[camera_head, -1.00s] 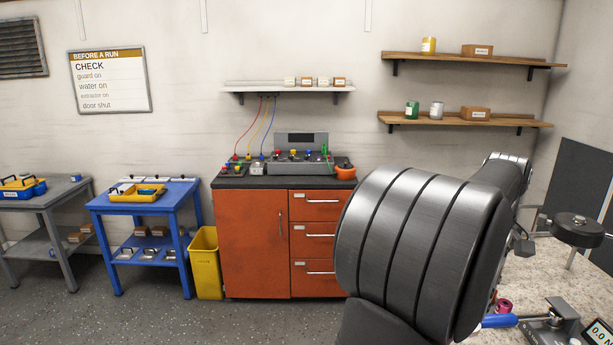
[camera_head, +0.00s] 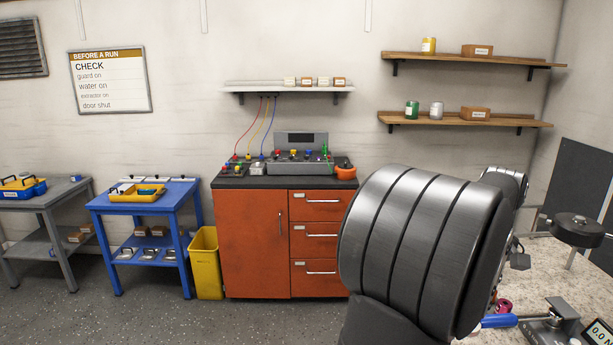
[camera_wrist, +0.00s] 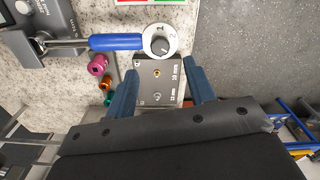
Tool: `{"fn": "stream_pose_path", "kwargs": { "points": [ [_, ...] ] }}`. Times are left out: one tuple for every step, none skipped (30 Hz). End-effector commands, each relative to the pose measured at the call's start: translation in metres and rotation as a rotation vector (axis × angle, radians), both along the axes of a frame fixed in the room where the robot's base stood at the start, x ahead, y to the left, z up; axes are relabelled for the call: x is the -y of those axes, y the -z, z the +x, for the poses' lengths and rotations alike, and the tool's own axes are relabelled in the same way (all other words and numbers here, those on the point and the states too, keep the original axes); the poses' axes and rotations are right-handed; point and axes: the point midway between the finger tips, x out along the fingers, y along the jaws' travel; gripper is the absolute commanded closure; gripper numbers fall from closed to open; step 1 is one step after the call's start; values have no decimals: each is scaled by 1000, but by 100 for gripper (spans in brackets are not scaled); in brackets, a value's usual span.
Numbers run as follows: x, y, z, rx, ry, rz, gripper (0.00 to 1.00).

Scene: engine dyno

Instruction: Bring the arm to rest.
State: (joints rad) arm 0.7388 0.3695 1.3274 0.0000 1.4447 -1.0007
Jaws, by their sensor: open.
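My gripper (camera_wrist: 158,92) shows in the wrist view with its two blue fingers spread apart. It is open. Between and beyond the fingertips is a dark block (camera_wrist: 160,72) with "10 mm" markings; whether the fingers touch it I cannot tell, and no grip shows. In the head view my dark arm fills the lower right and hides the gripper.
Magenta (camera_wrist: 98,65) and orange (camera_wrist: 106,85) sockets lie to the left. In the head view, a round black disc (camera_head: 578,229) stands over the speckled bench (camera_head: 545,262).

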Motion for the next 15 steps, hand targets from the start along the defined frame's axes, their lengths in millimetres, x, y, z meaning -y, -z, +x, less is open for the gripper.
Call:
{"fn": "stream_pose_path", "kwargs": {
  "points": [
    [-1,12,-1,-4,0,3,51],
    [0,18,0,-3,0,2,51],
    [0,26,0,-3,0,3,51],
    [0,32,0,-3,0,2,51],
    [0,37,-1,-3,0,2,51],
    [0,46,0,-3,0,2,51],
    [0,52,-1,-3,0,3,51],
    [0,58,0,-3,0,2,51],
    [-1,66,-1,-4,0,3,51],
    [-1,72,-1,-3,0,3,51],
    [0,71,0,0,19,0,51],
    [0,70,0,1,55,-1,51],
    [0,70,0,0,81,-1,51],
    [0,69,0,0,106,0,51],
    [0,69,0,0,140,0,51]
  ]
}}
